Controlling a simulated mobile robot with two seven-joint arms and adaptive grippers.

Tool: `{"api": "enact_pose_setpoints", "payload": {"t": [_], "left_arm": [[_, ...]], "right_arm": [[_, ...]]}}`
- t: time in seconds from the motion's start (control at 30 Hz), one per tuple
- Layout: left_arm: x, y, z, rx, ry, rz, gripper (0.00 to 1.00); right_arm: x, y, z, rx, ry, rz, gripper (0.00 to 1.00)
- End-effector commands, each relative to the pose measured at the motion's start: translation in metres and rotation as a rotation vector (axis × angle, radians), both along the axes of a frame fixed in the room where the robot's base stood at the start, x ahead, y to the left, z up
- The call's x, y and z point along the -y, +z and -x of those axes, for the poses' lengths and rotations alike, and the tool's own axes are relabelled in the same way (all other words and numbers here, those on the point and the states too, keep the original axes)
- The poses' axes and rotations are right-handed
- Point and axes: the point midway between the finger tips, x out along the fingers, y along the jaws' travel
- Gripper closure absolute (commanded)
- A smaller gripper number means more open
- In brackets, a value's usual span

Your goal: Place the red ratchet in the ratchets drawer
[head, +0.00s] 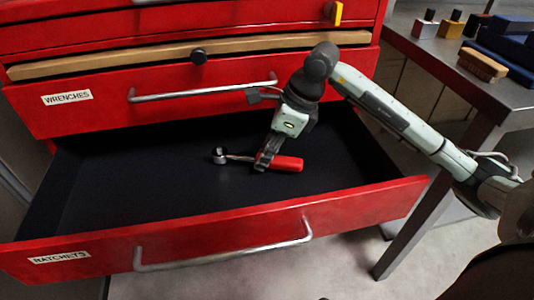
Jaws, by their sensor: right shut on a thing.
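The red ratchet (285,163) has a red handle and a silver head. It is inside or just above the open drawer labelled "RATCHETS" (215,235), over the black drawer floor; I cannot tell whether it touches the floor. My right gripper (265,161) is shut on the ratchet near where the handle meets the shaft, pointing down into the drawer. The ratchet lies roughly level, its head to the left and its handle to the right. My left gripper is not in view.
Above is a shut drawer labelled "WRENCHES" (60,118) with a metal handle, and a wooden strip (110,60). The rest of the open drawer looks empty.

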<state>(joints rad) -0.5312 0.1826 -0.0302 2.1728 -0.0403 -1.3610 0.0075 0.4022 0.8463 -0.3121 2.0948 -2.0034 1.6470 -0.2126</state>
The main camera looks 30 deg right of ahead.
Motion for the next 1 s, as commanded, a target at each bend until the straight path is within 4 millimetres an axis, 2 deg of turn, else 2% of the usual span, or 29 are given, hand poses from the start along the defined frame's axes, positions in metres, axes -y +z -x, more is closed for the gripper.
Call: {"api": "enact_pose_setpoints", "payload": {"t": [0.1, 0.5, 0.53, 0.67, 1.0], "left_arm": [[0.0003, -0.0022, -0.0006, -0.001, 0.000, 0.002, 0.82], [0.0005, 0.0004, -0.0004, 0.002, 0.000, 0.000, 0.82], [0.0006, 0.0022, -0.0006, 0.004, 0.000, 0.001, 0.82], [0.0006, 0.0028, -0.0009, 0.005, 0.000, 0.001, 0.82], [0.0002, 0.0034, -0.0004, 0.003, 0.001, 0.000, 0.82]], "right_arm": [[0.0016, -0.0112, 0.0016, -0.003, -0.001, -0.001, 1.00], [0.0024, -0.0143, 0.0010, 0.000, -0.001, 0.000, 1.00], [0.0025, -0.0142, 0.0013, -0.001, -0.001, 0.001, 0.72], [0.0024, -0.0139, 0.0014, -0.001, -0.001, 0.001, 0.56], [0.0024, -0.0125, 0.0014, -0.001, -0.001, 0.001, 0.54]]}}
